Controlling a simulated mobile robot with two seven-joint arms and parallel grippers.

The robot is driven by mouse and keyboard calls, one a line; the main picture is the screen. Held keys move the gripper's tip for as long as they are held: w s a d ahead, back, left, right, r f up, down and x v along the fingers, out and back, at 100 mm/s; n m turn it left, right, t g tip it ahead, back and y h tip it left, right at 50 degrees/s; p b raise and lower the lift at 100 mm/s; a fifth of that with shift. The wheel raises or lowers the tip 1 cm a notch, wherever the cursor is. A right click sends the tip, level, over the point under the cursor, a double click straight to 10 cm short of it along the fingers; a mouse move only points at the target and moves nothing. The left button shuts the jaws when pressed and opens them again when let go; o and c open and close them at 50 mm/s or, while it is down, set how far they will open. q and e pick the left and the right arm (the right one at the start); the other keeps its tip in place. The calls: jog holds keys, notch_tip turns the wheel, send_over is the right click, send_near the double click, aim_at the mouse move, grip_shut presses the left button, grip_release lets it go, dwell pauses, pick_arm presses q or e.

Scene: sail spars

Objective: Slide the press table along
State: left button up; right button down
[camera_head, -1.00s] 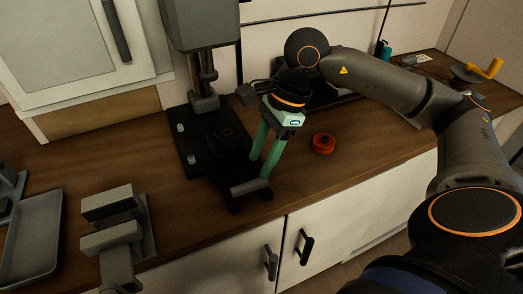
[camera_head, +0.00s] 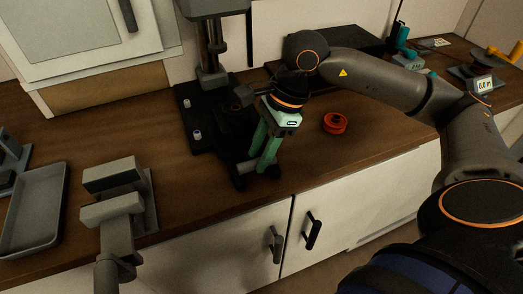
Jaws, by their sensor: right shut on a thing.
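The press stands on the counter, with a dark base (camera_head: 196,118), a column (camera_head: 211,45) and a grey head above. Its dark press table (camera_head: 236,122) sits low at the column, partly hidden behind my right gripper. My right gripper (camera_head: 257,168) has green fingers that point down at the front of the press. It is shut on a grey bar-like handle (camera_head: 247,167) at the front of the table. The exact contact is partly hidden by the fingers. My left gripper is not in view.
A red-orange round part (camera_head: 335,122) lies on the counter right of the press. A grey vise (camera_head: 120,195) and a metal tray (camera_head: 34,210) are at the left. A scale (camera_head: 482,84) stands at the far right. Cabinet doors (camera_head: 235,245) drop below the counter edge.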

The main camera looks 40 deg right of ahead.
jog(key=shift+s+a+f+b, duration=0.2)
jog(key=shift+s+f, duration=0.1)
jog(key=shift+s, duration=0.15)
jog(key=shift+s+a+f+b, duration=0.15)
jog(key=shift+s+a+f, duration=0.1)
jog(key=shift+s, duration=0.2)
jog(key=shift+c, duration=2.4)
grip_release()
jog(key=shift+d+r, duration=0.1)
jog(key=w+v, duration=0.1)
jog(key=v, duration=1.2)
jog(key=shift+s+r, duration=0.2)
jog(key=shift+r, duration=0.05)
jog(key=shift+d, duration=0.1)
